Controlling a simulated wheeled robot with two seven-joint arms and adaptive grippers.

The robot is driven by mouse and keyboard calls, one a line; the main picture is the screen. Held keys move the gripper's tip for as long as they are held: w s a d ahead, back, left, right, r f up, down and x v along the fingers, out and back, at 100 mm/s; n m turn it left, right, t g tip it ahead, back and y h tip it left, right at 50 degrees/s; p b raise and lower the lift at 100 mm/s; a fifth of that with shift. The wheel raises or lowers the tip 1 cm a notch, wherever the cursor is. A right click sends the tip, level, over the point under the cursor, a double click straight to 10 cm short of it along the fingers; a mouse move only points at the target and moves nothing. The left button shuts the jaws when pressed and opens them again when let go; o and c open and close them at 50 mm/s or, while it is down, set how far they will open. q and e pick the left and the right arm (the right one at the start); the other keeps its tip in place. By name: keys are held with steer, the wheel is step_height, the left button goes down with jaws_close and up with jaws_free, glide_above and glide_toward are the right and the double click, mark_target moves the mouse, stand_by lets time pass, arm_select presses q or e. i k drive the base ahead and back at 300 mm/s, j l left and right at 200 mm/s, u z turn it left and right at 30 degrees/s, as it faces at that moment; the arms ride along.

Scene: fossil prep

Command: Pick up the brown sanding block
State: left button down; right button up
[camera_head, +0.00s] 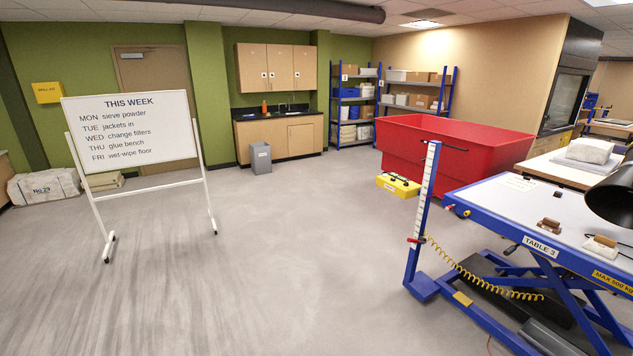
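Several small brown items lie on the blue lift table marked TABLE 3 (500,205) at the right. A brown block-like item (548,226) sits near its front edge. A smaller dark brown piece (558,194) lies farther back. Another brown piece (606,240) rests on a pale lump near the right edge of the view. They are too small to tell surely which is the sanding block. Neither of my grippers shows in this view.
A blue post (424,205) with a yellow coiled cable stands at the table's left end. A red bin (450,150) stands behind. A black lamp shade (612,195) overhangs the table's right. A whiteboard (130,130) stands left. The middle floor is clear.

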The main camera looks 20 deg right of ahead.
mark_target(550, 224)
steer(key=i+z, duration=2.75)
steer(key=i, duration=0.25)
steer(key=i+z, duration=0.25)
steer(key=i, duration=0.3)
steer(key=u, duration=1.45)
